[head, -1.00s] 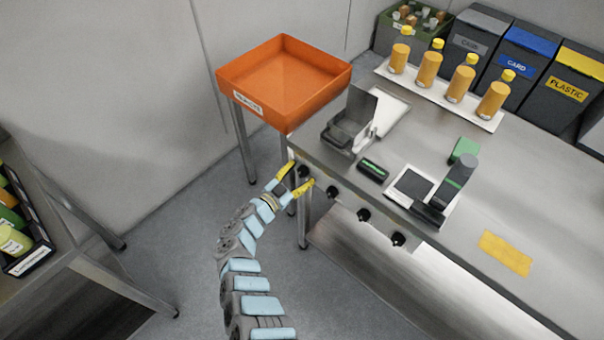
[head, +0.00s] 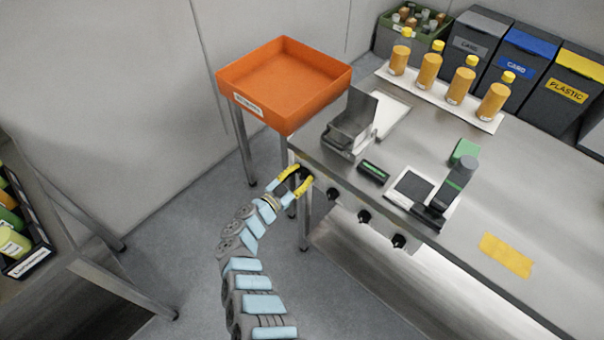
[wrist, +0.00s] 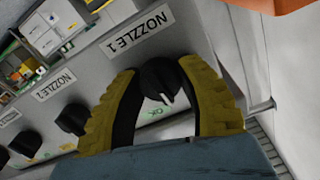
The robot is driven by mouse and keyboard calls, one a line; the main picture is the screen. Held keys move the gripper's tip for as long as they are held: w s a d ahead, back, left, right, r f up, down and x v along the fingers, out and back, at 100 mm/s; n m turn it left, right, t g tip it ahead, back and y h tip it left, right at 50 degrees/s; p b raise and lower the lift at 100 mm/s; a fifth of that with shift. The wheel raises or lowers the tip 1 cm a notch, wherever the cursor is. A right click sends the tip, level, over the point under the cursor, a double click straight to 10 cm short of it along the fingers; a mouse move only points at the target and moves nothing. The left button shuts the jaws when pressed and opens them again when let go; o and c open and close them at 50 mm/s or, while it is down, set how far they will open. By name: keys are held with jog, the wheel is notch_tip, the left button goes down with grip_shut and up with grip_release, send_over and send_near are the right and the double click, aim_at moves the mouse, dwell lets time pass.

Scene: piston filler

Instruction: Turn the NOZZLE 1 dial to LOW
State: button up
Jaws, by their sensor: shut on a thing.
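The NOZZLE 1 dial (wrist: 160,80) is a black knob on the grey front panel of the steel bench, under a white NOZZLE 1 label (wrist: 137,31). My gripper (head: 298,174) is at the leftmost dial position on the bench front. In the wrist view my yellow-padded gripper (wrist: 158,75) is shut on this dial, one finger at each side. The dial's white pointer mark (wrist: 167,99) points down in the picture, near green lettering that looks like OK. The other scale marks are hidden behind the fingers. In the head view the fingers mostly cover the dial.
More black dials (head: 333,193) sit along the bench front to the right; one is close to my left finger in the wrist view (wrist: 72,119). An orange tray (head: 284,80) stands behind the bench corner. Orange bottles (head: 429,68) stand at the back. Floor around my arm is clear.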

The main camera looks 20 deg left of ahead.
jog(key=shift+n, duration=0.4)
jog(key=shift+r+n+p, duration=0.1)
jog(key=shift+n+p, duration=0.25)
jog(key=shift+n, duration=1.35)
grip_shut()
jog(key=shift+n, duration=2.2)
jog(key=shift+f, duration=0.2)
jog(key=o, duration=1.2)
grip_release()
jog(key=shift+d, duration=0.1)
jog(key=shift+s, duration=0.15)
